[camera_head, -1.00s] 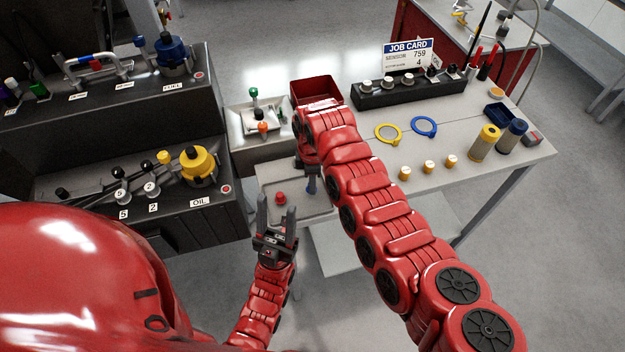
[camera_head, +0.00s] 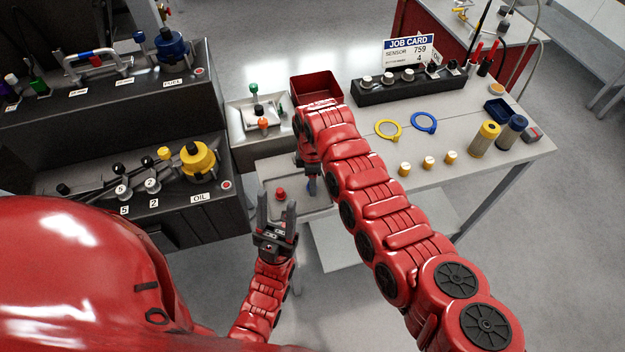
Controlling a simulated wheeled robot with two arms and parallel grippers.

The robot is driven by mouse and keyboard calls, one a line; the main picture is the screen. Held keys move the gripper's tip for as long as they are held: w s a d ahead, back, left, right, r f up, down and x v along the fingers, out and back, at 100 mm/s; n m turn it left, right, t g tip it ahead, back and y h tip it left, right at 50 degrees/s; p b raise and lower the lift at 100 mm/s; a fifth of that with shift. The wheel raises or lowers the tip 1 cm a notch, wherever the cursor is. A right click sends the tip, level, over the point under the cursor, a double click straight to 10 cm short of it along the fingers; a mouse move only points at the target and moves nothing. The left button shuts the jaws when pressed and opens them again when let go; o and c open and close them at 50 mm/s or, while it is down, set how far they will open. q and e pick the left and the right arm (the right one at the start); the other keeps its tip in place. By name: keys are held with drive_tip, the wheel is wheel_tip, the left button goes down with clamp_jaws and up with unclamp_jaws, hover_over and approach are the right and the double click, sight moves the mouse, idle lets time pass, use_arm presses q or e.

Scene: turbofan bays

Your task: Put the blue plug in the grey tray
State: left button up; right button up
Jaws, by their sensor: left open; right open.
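The blue plug (camera_head: 311,187) shows small and partly hidden at the right side of the grey tray (camera_head: 262,179), just below my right gripper. A red plug (camera_head: 280,194) stands in the same tray. My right gripper (camera_head: 312,173) points down over the tray; its arm hides much of it. It is open, and the blue plug is under its fingertips; I cannot tell whether they touch. My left gripper (camera_head: 276,207) is open and empty, its fingers pointing up the picture in front of the tray.
A light metal box (camera_head: 239,132) with green, black and orange plugs and a red bin (camera_head: 318,89) stand behind the tray. The black OIL console (camera_head: 195,225) borders the left.

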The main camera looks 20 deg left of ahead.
drive_tip(key=shift+r, duration=0.3)
wheel_tip(320, 180, up, 12)
drive_tip(key=b, duration=0.4)
drive_tip(key=shift+f, duration=0.2)
